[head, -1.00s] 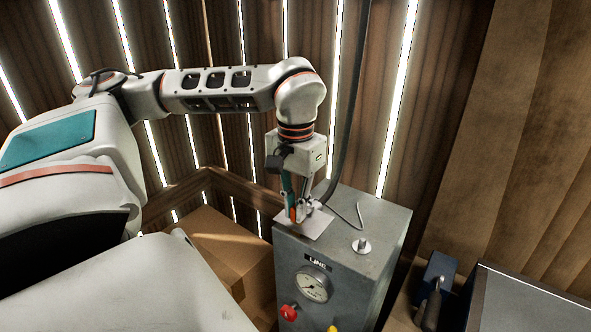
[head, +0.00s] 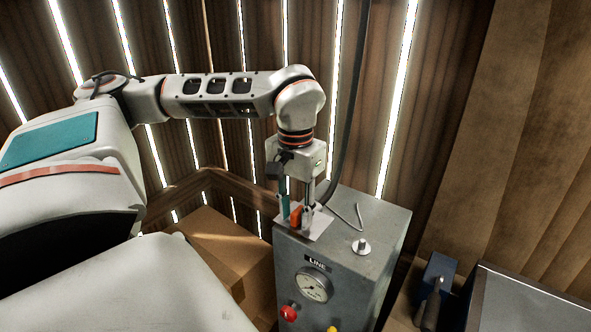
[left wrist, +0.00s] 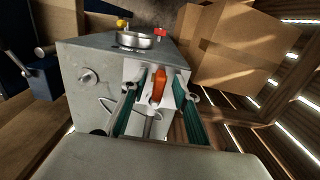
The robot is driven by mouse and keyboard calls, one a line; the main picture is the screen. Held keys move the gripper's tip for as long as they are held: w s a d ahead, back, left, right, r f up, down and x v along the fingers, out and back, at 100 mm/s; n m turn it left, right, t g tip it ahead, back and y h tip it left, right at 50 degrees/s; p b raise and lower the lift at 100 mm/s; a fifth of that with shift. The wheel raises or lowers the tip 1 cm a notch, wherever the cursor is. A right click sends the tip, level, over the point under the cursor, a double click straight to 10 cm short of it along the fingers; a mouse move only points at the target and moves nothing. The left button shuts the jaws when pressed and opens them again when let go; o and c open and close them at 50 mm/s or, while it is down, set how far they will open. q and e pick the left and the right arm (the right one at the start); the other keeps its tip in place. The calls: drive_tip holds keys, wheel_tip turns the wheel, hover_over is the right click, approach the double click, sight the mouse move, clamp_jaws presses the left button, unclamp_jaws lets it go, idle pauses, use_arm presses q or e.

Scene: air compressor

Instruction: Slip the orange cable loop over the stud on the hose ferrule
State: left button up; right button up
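The orange piece (head: 296,215), which looks like part of the cable loop, sits on a pale plate on top of a grey compressor cabinet. In the left wrist view the orange piece (left wrist: 159,84) stands between my fingers, with a gap on each side. My left gripper (head: 296,212) points down around it, open. A short metal stud on a round base (head: 361,246) stands on the cabinet top to the right; it also shows in the left wrist view (left wrist: 88,76). The hose (head: 347,130) comes down behind the gripper; its ferrule is not clear. My right gripper is out of view.
The grey cabinet (head: 385,245) has a gauge (head: 314,287), a red knob (head: 289,312) and a yellow one. A thin bent wire (head: 358,216) lies on its top. Cardboard boxes (head: 215,245) stand at left. A blue item (head: 437,272) lies at right.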

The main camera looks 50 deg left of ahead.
use_arm(q)
drive_tip(key=shift+r, duration=0.15)
wheel_tip(320, 180, up, 12)
idle(0.5)
idle(0.5)
